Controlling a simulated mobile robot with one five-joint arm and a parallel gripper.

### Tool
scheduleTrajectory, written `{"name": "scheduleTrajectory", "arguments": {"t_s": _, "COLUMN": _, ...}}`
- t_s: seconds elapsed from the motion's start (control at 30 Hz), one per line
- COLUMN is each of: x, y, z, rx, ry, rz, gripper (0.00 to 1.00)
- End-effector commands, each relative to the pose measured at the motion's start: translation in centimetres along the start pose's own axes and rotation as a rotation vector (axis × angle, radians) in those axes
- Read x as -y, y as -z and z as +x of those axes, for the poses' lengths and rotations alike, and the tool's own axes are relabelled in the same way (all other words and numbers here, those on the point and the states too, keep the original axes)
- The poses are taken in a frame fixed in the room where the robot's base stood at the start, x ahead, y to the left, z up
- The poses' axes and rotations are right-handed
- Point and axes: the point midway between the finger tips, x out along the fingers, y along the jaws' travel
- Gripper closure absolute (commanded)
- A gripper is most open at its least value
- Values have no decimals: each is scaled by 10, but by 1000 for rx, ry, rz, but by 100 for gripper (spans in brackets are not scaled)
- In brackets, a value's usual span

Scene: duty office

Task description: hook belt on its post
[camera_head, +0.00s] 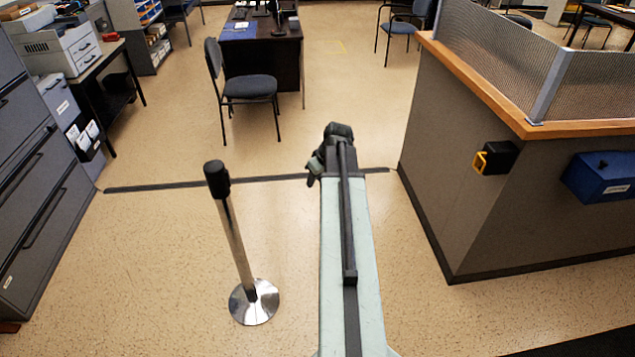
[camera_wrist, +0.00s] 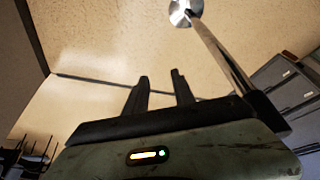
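The post (camera_head: 236,235) is a steel stanchion with a black head, upright on a round shiny base on the floor, left of my arm. It also shows in the wrist view (camera_wrist: 222,50), where its base is at the top and its black head at the lower right. No stretched belt shows. My gripper (camera_head: 330,150) is right of the post and apart from both. In the wrist view its fingers (camera_wrist: 160,85) are apart with nothing between them.
A grey counter (camera_head: 470,190) with a wooden top stands at the right, with a blue box (camera_head: 600,178) on its side. Grey cabinets (camera_head: 40,200) stand at the left. A dark strip (camera_head: 255,179) crosses the floor. A chair (camera_head: 245,88) and desk are beyond. Floor around the post is clear.

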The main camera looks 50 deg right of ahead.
Motion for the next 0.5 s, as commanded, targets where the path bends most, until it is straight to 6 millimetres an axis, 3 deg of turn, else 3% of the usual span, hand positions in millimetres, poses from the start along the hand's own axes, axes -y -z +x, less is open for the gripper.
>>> {"name": "scheduleTrajectory", "arguments": {"t_s": 0.07, "x": 0, "y": 0, "z": -1, "rx": 0, "ry": 0, "rz": 0, "gripper": 75}}
{"name": "scheduleTrajectory", "arguments": {"t_s": 0.17, "x": 0, "y": 0, "z": -1, "rx": 0, "ry": 0, "rz": 0, "gripper": 100}}
{"name": "scheduleTrajectory", "arguments": {"t_s": 0.5, "x": 0, "y": 0, "z": -1, "rx": 0, "ry": 0, "rz": 1, "gripper": 100}}
